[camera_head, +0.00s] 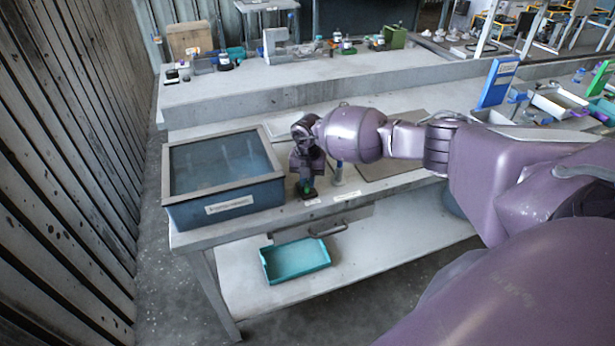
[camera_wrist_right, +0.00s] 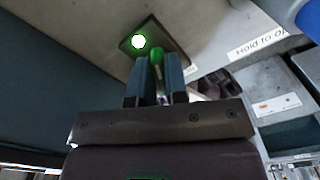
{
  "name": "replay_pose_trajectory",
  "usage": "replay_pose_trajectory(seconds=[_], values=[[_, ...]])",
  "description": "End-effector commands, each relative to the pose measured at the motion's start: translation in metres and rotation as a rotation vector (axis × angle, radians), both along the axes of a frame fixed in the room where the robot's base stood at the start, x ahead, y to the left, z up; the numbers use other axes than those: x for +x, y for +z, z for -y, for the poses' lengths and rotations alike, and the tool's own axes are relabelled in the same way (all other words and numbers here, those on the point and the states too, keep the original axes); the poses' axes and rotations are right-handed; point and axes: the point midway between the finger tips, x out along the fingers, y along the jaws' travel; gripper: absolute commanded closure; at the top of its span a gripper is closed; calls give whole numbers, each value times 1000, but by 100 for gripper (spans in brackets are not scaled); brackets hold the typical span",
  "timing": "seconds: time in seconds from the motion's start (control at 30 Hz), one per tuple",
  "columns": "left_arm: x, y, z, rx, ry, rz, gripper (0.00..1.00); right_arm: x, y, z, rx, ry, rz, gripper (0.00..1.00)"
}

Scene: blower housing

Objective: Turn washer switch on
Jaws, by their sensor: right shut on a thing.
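The washer (camera_head: 228,203) is a blue tank with a framed glassy top at the left end of the bench. The washer switch (camera_head: 307,193) is on the bench to its right, a small dark plate with a green part. In the right wrist view, the switch's green lever (camera_wrist_right: 157,59) stands between my fingertips, beside a bright lamp (camera_wrist_right: 138,41) with a green rim. My right gripper (camera_head: 306,181) reaches down at the switch; its two fingers (camera_wrist_right: 156,72) are shut on the lever. The lever's lower part is hard to make out. My left gripper is out of view.
A label (camera_wrist_right: 257,45) reading "Hold to o…" lies near the switch. A bottle (camera_head: 338,172) stands close right of my gripper. A teal tray (camera_head: 297,262) rests on the lower shelf. A blue stand (camera_head: 497,82) and bins are farther right.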

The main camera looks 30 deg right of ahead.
Motion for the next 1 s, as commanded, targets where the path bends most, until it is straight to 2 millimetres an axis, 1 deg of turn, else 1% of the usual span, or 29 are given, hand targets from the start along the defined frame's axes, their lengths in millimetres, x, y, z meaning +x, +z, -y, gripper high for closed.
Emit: replay_pose_trajectory(seconds=[0.2, 0.57, 0.6, 0.73, 1.0], values=[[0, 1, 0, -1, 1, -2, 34, 0, 1, 0, 0, -31, 1, 100], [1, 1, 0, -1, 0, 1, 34, 0, 1, 1, 0, -35, 1, 100], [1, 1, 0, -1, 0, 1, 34, 0, 1, 1, 0, -35, 1, 81], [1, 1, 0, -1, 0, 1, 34, 0, 1, 1, 0, -34, 1, 62], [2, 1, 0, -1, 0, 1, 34, 0, 1, 0, -1, -32, 1, 61]])
